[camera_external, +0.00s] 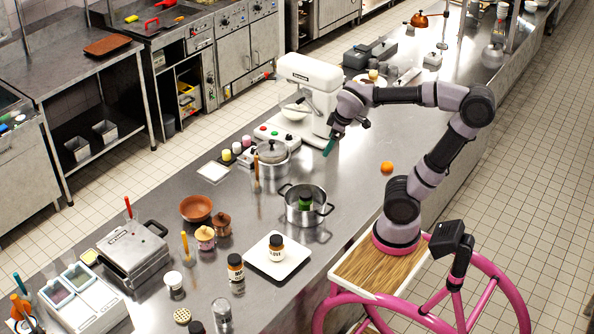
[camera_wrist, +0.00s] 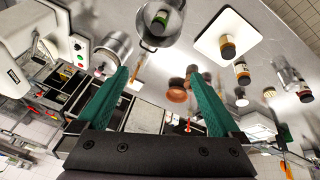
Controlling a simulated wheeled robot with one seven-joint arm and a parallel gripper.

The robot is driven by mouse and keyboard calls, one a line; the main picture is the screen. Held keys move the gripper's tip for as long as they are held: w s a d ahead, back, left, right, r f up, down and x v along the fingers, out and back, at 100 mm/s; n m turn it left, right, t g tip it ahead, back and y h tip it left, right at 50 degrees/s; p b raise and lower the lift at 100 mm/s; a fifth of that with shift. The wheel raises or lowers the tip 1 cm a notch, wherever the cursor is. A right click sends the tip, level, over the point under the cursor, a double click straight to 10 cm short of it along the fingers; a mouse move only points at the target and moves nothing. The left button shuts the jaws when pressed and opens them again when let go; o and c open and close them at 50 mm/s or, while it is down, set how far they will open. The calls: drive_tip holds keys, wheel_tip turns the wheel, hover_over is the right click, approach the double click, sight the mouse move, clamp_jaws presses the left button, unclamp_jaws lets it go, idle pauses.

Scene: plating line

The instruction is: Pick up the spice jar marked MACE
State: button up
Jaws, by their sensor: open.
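Two jars with dark lids and orange-and-white labels show: one jar (camera_external: 276,247) on a white tray (camera_external: 262,268), the other jar (camera_external: 235,268) on the counter left of it. They also show in the wrist view, the tray jar (camera_wrist: 227,50) and the counter jar (camera_wrist: 242,73). The lettering is too small for me to tell which jar says MACE. My gripper (camera_external: 328,150) is raised over the counter behind the pot, away from the jars. Its teal fingers (camera_wrist: 157,76) are apart with nothing between them.
A lidded pot (camera_external: 272,170) and a white stand mixer (camera_external: 310,95) stand near my gripper. A brown bowl (camera_external: 196,208), lidded pots (camera_external: 221,224), a clear jar (camera_external: 221,314) and a press grill (camera_external: 133,250) crowd the left. An orange (camera_external: 387,167) lies on open counter near my arm.

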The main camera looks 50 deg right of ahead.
drive_tip(key=w+a+n+t+h, duration=0.5)
drive_tip(key=w+a+n, duration=0.65)
drive_tip(key=n, duration=0.55)
drive_tip(key=s+a+r+n+t+y, duration=0.1)
drive_tip(key=s+a+n+t+y, duration=0.3)
drive_tip(key=a, duration=0.5)
drive_tip(key=s+a+r+n+t+y, duration=0.1)
drive_tip(key=a+r+n+t, duration=0.1)
drive_tip(key=a+n, duration=0.6)
drive_tip(key=s+a+r+n+t+y, duration=0.1)
drive_tip(key=s+a+n+t+y, duration=0.25)
drive_tip(key=a, duration=0.65)
drive_tip(key=h, duration=0.1)
approach(229, 263)
drive_tip(key=d+f, duration=0.1)
drive_tip(key=w+d+f+g, duration=0.1)
drive_tip(key=shift+w+d, duration=0.3)
drive_tip(key=shift+w, duration=0.05)
drive_tip(key=shift+w+f, duration=0.1)
drive_tip(key=shift+f, duration=0.15)
drive_tip(key=w, duration=0.3)
drive_tip(key=w+a, duration=0.1)
drive_tip(key=w, duration=0.6)
drive_tip(key=shift+w+a, duration=0.2)
drive_tip(key=shift+a, duration=0.1)
clamp_jaws()
